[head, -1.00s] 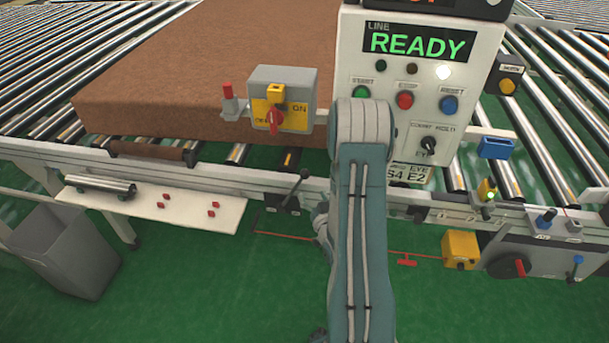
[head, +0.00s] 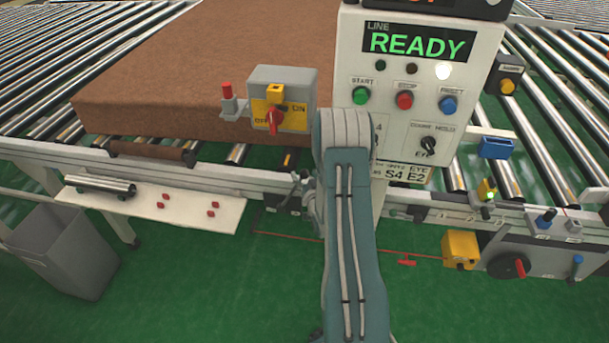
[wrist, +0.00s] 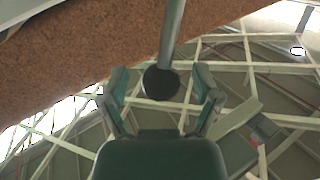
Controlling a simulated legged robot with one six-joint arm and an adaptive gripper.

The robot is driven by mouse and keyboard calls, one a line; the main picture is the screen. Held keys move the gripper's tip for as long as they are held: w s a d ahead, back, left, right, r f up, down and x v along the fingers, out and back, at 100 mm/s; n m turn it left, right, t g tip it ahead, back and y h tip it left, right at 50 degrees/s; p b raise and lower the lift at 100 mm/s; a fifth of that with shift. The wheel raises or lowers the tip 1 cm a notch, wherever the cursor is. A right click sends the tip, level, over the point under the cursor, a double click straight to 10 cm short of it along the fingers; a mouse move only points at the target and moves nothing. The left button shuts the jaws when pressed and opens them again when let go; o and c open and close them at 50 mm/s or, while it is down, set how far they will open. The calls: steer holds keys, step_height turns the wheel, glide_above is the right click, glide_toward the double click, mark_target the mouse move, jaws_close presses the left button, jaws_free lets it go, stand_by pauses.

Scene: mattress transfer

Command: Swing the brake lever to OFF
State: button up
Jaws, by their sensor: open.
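The brake lever shows in the wrist view as a grey rod (wrist: 173,35) ending in a round black knob (wrist: 160,83). My gripper (wrist: 163,78) is open, with one finger on each side of the knob and visible gaps between them. In the head view, the lever (head: 294,190) stands at the front rail, just left of my arm. My gripper is mostly hidden there behind my arm, and the lever's knob is hard to make out. The lever's position markings cannot be read in either view.
A brown mattress (head: 170,75) lies on the rollers behind the rail. A grey box with a red ON/OFF switch (head: 275,120) stands above the lever. The control panel (head: 400,125), showing READY, is close to the right of my arm. A white shelf (head: 185,210) is at left.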

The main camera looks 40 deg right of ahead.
jaws_close()
steer(key=shift+w+a+r+n, duration=0.35)
steer(key=shift+w+a+n, duration=0.05)
steer(key=shift+w+a, duration=0.15)
steer(key=w+a+n+g, duration=0.5)
steer(key=w+a, duration=0.5)
steer(key=w, duration=0.2)
steer(key=shift+f+n+h, duration=0.25)
steer(key=shift+n+h, duration=0.15)
steer(key=shift+n, duration=0.5)
steer(key=shift+f, duration=0.1)
